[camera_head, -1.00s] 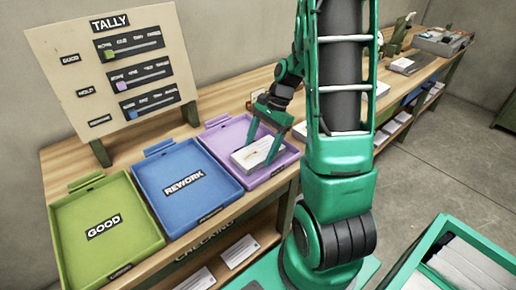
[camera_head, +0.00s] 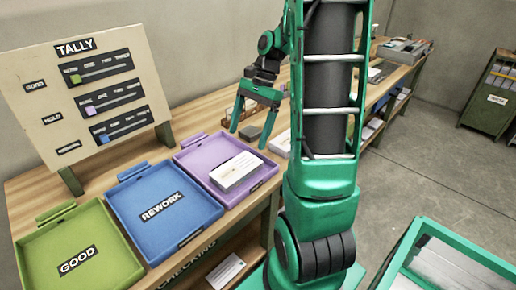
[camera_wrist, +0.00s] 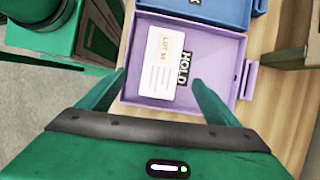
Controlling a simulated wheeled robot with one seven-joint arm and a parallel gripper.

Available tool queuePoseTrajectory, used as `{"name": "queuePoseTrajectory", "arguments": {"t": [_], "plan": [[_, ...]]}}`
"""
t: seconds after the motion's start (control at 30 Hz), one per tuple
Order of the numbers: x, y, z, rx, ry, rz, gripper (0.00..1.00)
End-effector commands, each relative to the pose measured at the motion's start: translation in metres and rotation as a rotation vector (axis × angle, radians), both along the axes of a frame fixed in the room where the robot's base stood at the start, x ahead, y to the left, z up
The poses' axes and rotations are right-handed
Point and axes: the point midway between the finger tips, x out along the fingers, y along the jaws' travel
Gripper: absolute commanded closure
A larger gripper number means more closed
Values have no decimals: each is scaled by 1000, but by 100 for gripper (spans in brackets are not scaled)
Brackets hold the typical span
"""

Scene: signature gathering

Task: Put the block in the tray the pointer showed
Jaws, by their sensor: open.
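The white block (camera_head: 237,172) lies flat in the purple tray (camera_head: 199,155), toward its right front side. In the wrist view the block (camera_wrist: 156,65) carries a label reading "LOT" and a number, and lies beside the tray's HOLD label. My gripper (camera_head: 250,138) is open and empty, raised above and behind the block, apart from it. The blue REWORK tray (camera_head: 150,190) and the green GOOD tray (camera_head: 105,262) are empty, side by side to the left. No pointer is visible.
The tally board (camera_head: 75,100) with coloured sliders stands behind the trays. A small dark object (camera_head: 249,132) and a pale item (camera_head: 281,143) lie on the bench right of the purple tray. A green-framed crate (camera_head: 440,265) is at lower right. My arm hides part of the bench.

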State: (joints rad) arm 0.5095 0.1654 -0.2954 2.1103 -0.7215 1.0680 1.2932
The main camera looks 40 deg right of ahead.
Motion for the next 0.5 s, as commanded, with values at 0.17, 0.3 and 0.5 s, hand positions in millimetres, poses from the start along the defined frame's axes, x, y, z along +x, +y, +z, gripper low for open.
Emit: {"name": "queuePoseTrajectory", "arguments": {"t": [0.17,0.3,0.5], "plan": [[-28,23,16,-80,-79,175,15],[-64,39,23,-161,-138,363,15],[-123,52,26,-266,-192,635,15]]}}
